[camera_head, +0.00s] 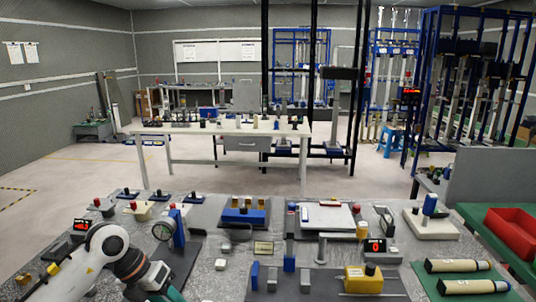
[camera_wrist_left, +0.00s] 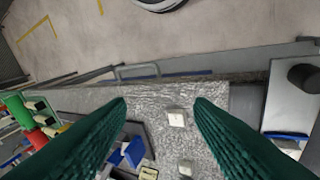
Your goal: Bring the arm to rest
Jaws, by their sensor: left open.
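My left arm (camera_head: 110,250) reaches in from the lower left over the grey speckled table (camera_head: 215,215). Its gripper (camera_head: 172,292) is cut off by the bottom edge of the head view. In the left wrist view the two green ribbed fingers (camera_wrist_left: 160,108) stand wide apart with nothing held between them. Beyond the fingertips lie the table top and a small white block (camera_wrist_left: 177,118). My right arm and gripper show in neither view.
Near my left arm are a round gauge (camera_head: 163,229) and a red-digit display (camera_head: 82,226). A blue block with yellow pegs (camera_head: 243,215), a yellow box (camera_head: 363,279) and two cylinders (camera_head: 458,266) crowd the table. A red bin (camera_head: 512,230) stands at right.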

